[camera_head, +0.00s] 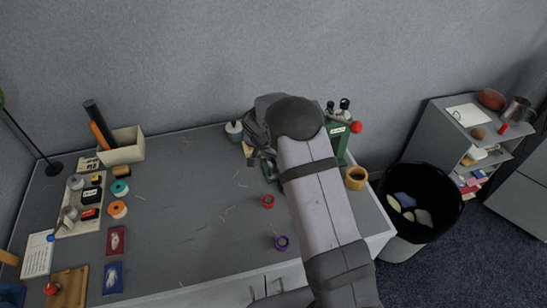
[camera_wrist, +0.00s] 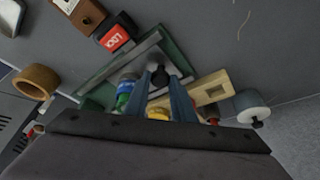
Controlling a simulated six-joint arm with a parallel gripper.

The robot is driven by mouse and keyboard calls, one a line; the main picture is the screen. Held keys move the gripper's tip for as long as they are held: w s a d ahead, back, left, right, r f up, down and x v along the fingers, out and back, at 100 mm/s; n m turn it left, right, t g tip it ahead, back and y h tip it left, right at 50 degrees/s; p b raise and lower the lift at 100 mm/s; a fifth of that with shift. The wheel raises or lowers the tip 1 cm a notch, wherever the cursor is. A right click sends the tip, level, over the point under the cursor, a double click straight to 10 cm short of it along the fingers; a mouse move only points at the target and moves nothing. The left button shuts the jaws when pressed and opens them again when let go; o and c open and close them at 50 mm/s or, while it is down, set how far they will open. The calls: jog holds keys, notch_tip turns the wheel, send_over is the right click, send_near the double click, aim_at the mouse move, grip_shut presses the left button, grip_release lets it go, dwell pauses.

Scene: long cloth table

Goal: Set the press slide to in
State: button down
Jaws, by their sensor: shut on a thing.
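The green press (camera_head: 340,140) stands at the back right of the table, partly hidden behind my arm in the head view. Its green base and grey metal rail (camera_wrist: 119,62) show in the wrist view. My gripper (camera_wrist: 162,82) is over the press with its two fingers on either side of a black knob (camera_wrist: 160,75), and it is shut on this knob. The knob seems to belong to the press slide, but its position along its travel cannot be told. In the head view my arm hides the fingertips and the knob.
A wooden piece with a square hole (camera_wrist: 210,91) and a white spool (camera_wrist: 250,106) are close beside the fingers. A red-labelled block (camera_wrist: 115,40) and a tape roll (camera_wrist: 37,80) lie nearby. A black bin (camera_head: 421,232) stands off the table's right end. The table's middle is mostly clear.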

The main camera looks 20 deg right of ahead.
jog(key=d+b, duration=0.1)
jog(key=d, duration=0.8)
jog(key=shift+d, duration=0.35)
jog(key=c, duration=1.5)
grip_release()
jog(key=shift+d, duration=0.15)
jog(key=shift+r+b, duration=0.1)
jog(key=shift+b, duration=0.2)
jog(key=shift+b+v, duration=1.05)
jog(key=shift+v, duration=2.6)
jog(key=s+a+n+g+y, duration=0.1)
jog(key=s+a+n, duration=0.2)
jog(key=s, duration=0.7)
jog(key=s+a+n+g+y, duration=0.1)
jog(key=s+a+n, duration=0.2)
jog(key=s, duration=0.8)
jog(key=s+a+n+g+y, duration=0.1)
jog(key=s+a+n, duration=0.2)
jog(key=s+a, duration=0.3)
jog(key=shift+s+f, duration=0.2)
jog(key=shift+s, duration=0.9)
jog(key=shift+s+f, duration=0.15)
jog(key=shift+s, duration=0.95)
